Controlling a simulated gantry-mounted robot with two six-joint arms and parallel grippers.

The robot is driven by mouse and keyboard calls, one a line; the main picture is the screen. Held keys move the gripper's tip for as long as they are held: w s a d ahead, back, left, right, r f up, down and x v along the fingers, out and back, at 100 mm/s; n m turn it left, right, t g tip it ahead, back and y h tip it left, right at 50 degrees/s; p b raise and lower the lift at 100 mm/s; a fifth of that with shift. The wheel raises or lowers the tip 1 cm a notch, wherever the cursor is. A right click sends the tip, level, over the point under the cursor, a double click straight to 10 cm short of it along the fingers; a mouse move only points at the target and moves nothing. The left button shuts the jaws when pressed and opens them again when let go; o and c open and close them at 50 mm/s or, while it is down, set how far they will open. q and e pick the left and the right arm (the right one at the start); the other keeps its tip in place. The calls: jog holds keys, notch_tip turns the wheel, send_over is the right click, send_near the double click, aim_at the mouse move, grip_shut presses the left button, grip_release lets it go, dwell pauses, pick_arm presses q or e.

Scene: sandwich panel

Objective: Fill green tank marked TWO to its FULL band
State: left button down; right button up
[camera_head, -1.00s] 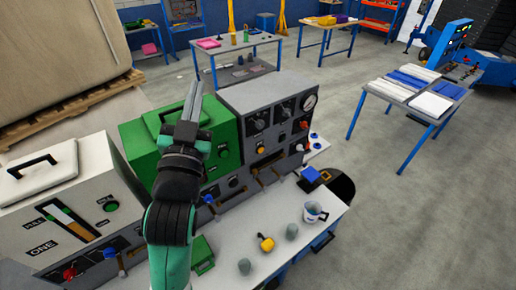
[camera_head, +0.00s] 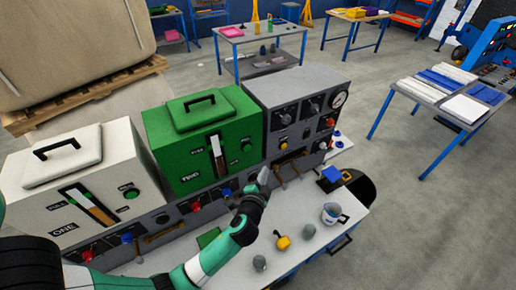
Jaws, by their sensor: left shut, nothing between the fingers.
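The green tank (camera_head: 186,160) stands in the middle of the panel row with its lid (camera_head: 198,108) on. Its TWO label (camera_head: 187,178) and upright gauge window (camera_head: 216,155) face me; the exact level is too small to read. My left gripper (camera_head: 262,176) is shut and empty. It is in front of the panel, right of and below the green tank's front, close to the brown lever handles (camera_head: 281,180). I cannot tell whether it touches one. My left arm hides part of the lower panel and bench. My right gripper is not in view.
The white tank (camera_head: 85,180) marked ONE stands left, a grey gauge cabinet (camera_head: 300,95) right. A blue-framed table (camera_head: 440,115) stands right, with open floor between.

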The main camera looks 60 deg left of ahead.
pick_arm(q)
jog(key=shift+s+a+f, duration=0.1)
jog(key=shift+s+a, duration=0.1)
jog(key=shift+s, duration=0.05)
jog(key=p, duration=0.2)
send_near(251, 148)
jog(key=shift+w+d+f+x, duration=0.1)
jog(key=shift+w+d+x, duration=0.05)
jog(key=shift+x, duration=0.7)
jog(key=shift+w+d+f+x, duration=0.1)
jog(key=shift+d+x, duration=0.05)
jog(key=shift+x, duration=0.65)
jog(key=shift+w+d+x, duration=0.1)
jog(key=shift+w+x, duration=0.05)
jog(key=shift+x, duration=0.7)
jog(key=shift+a, duration=0.15)
jog(key=shift+a, duration=0.3)
jog(key=shift+a, duration=0.4)
dwell(3.8)
